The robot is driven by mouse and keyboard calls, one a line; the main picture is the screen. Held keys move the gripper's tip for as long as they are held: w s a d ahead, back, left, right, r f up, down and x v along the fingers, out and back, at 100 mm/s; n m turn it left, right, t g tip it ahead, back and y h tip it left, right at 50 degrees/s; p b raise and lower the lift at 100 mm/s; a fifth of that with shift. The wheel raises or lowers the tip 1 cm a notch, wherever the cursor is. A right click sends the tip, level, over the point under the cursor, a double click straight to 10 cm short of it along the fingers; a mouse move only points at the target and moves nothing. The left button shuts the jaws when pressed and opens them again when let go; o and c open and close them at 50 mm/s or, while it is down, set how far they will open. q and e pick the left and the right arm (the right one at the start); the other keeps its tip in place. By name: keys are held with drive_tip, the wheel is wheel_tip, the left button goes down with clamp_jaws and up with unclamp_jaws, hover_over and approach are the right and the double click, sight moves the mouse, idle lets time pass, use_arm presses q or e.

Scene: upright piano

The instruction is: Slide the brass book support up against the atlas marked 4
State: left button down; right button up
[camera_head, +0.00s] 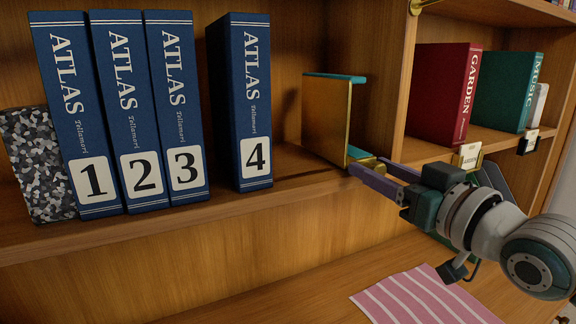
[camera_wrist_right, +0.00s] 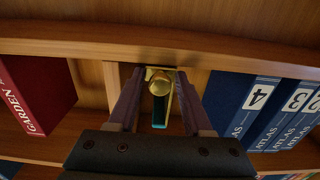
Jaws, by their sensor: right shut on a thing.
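The brass book support (camera_head: 322,120), a gold panel with teal edges, stands upright on the shelf right of the atlas marked 4 (camera_head: 243,100). A clear gap lies between them. Atlas 4 stands upright, apart from atlas 3 (camera_head: 182,110) on its left. My right gripper (camera_head: 368,168) reaches in from the right and is shut on the book support low at its front. In the right wrist view, the support's round brass knob (camera_wrist_right: 158,84) sits between the fingers, and atlas 4 (camera_wrist_right: 252,102) is to the right. My left gripper is not in view.
Atlas 1 (camera_head: 78,115) and atlas 2 (camera_head: 130,110) stand beside atlas 3, with a speckled block (camera_head: 38,165) at far left. A pink striped cloth (camera_head: 425,297) lies below.

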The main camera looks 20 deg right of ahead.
clamp_jaws()
idle(0.8)
